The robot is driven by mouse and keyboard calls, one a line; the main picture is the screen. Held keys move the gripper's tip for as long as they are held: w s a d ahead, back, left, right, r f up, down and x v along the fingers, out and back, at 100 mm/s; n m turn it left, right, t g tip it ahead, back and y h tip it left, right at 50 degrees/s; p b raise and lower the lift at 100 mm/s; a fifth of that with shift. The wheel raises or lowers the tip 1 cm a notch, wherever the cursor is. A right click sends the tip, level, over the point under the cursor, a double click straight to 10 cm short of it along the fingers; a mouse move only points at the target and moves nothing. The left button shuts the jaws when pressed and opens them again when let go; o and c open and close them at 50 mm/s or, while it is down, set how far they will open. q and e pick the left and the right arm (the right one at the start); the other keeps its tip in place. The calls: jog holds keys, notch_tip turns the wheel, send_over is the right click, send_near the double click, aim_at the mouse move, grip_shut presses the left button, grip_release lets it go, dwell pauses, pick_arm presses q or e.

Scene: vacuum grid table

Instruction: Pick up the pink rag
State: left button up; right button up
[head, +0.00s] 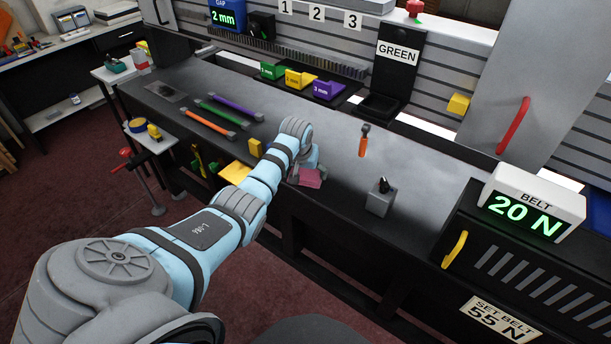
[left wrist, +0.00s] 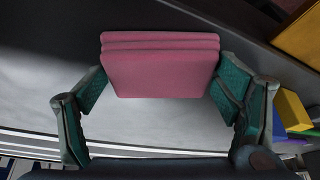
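The pink rag (head: 310,178) is a folded, layered block at the front edge of the dark bench, just beyond the end of my left arm in the head view. In the left wrist view the rag (left wrist: 160,70) lies between the two teal finger pads of my left gripper (left wrist: 163,82). The fingers are spread wide, one at each side of the rag, with their tips close to its side edges. I cannot tell whether they touch it. In the head view my left wrist hides most of the gripper and part of the rag. My right gripper is not in view.
A grey block (head: 380,198) and an orange-handled tool (head: 363,140) are to the right of the rag. A yellow block (head: 255,147) and coloured bars (head: 209,122) are to the left. Coloured bins (head: 299,79) stand behind. The bench between is clear.

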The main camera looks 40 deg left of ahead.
aim_at(305, 173)
pick_arm(q)
jog(key=shift+c, duration=1.1)
notch_tip(305, 173, up, 10)
jog(key=p, duration=0.2)
